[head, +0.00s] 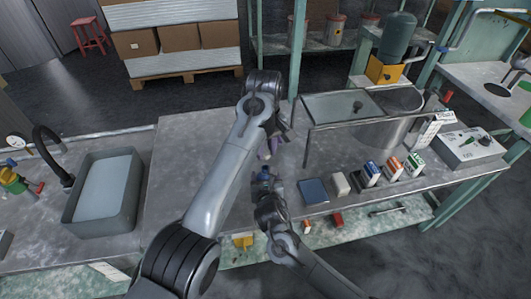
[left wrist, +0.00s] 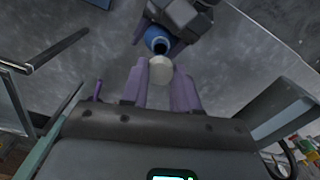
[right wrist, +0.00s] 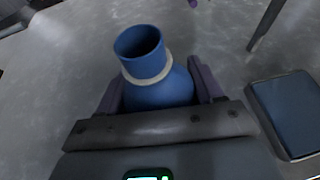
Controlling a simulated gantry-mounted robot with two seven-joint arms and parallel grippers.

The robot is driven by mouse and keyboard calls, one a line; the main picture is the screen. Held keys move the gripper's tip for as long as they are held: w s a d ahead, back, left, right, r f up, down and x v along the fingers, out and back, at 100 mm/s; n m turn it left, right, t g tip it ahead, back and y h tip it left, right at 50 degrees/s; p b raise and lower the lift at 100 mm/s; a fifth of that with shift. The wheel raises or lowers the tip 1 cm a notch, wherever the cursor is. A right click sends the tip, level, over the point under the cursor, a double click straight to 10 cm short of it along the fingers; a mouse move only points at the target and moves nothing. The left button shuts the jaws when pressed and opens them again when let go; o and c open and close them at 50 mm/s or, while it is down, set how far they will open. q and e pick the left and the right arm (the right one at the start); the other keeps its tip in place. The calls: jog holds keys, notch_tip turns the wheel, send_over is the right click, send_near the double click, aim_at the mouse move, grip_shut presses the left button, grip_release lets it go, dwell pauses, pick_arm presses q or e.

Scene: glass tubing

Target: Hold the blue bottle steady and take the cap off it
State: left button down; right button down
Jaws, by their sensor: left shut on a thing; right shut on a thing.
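The blue bottle (right wrist: 160,88) stands open-mouthed in the right wrist view, with a pale ring around its neck and no cap on it. My right gripper (right wrist: 160,88) is shut around its body; in the head view the bottle (head: 264,175) is small and mostly hidden by that gripper. The white cap (left wrist: 161,70) is between the purple fingertips of my left gripper (left wrist: 163,82), which is shut on it. In the left wrist view the bottle's mouth (left wrist: 158,43) shows just beyond the cap, and the two are apart. In the head view my left gripper (head: 270,148) is above and behind the bottle.
A dark blue pad (head: 313,191) lies right of the bottle, with a pale block (head: 340,183) and several small boxes (head: 392,166) further right. A metal stand (head: 345,107) and a large steel pot (head: 385,130) are behind. A sink (head: 104,192) is at left. Bench left of the grippers is clear.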

jog(key=shift+c, duration=0.4)
grip_release()
